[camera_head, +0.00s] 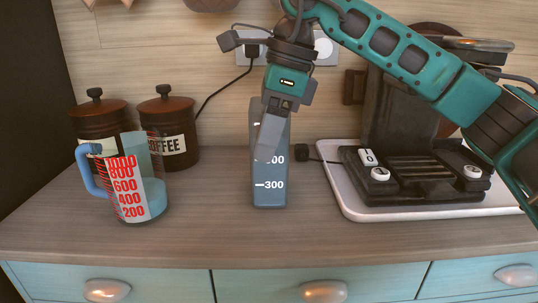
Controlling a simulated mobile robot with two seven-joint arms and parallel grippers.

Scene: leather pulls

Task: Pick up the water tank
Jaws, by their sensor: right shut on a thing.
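The water tank (270,187) is a tall, narrow, blue-grey see-through container with white level marks. It stands upright near the middle of the wooden counter, and its base appears to be on the surface. My right gripper (268,138) points down from above and is shut on the water tank at its upper part. The gripper hides part of the tank's top and its upper marks. My left gripper is not in view.
A measuring jug (128,192) with red numbers and two dark lidded jars, one labelled coffee (173,145), stand at the left. A black coffee machine (405,160) sits on a white tray (350,207) at the right. A cable hangs from the wall socket (252,50).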

